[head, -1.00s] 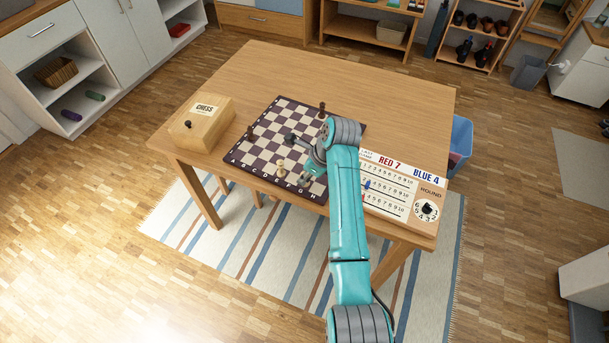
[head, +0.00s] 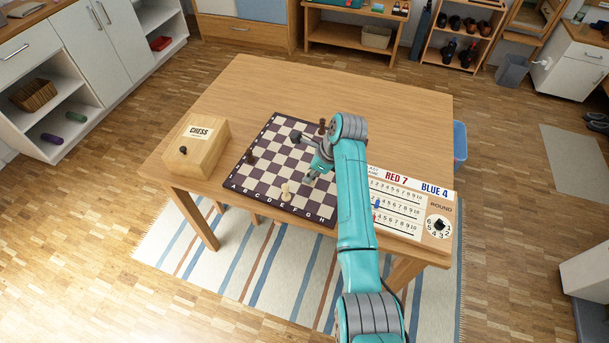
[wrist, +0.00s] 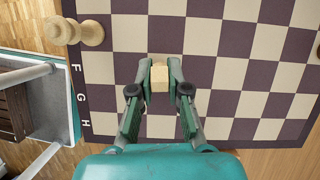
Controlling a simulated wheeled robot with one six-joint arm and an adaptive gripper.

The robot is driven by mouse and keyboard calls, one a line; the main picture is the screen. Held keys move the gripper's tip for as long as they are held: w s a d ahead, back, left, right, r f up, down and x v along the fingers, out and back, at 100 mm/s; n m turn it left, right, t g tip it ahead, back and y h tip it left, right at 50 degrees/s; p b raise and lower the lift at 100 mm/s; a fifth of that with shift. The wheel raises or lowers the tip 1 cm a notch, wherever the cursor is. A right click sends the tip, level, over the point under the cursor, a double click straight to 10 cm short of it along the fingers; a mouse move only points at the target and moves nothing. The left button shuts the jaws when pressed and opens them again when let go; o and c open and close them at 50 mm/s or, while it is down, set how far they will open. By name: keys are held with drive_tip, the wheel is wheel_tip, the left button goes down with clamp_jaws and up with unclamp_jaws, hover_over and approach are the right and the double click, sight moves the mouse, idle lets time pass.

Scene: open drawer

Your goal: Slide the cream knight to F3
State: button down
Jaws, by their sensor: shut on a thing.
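My gripper (wrist: 159,70) is shut on a small cream piece (wrist: 159,78), seen from above between the fingertips; its shape fits the knight only loosely from this angle. In the wrist view it appears over the F row, about the third square in from the lettered edge. I cannot tell if its base touches the board. In the head view my gripper (head: 312,177) is low over the right near part of the chessboard (head: 237,183), and the held piece is largely hidden there.
Dark pieces stand at the left edge (head: 250,158) and far side (head: 322,126). A chess box (head: 205,155) is left, a scoreboard (head: 405,215) right.

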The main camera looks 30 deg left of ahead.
drive_tip(key=shift+w+a, duration=0.1)
drive_tip(key=shift+w, duration=0.05)
drive_tip(key=c, duration=1.1)
unclamp_jaws()
drive_tip(key=shift+o, duration=0.2)
drive_tip(key=shift+r, duration=0.1)
drive_tip(key=v, duration=1.1)
drive_tip(key=shift+r, duration=0.35)
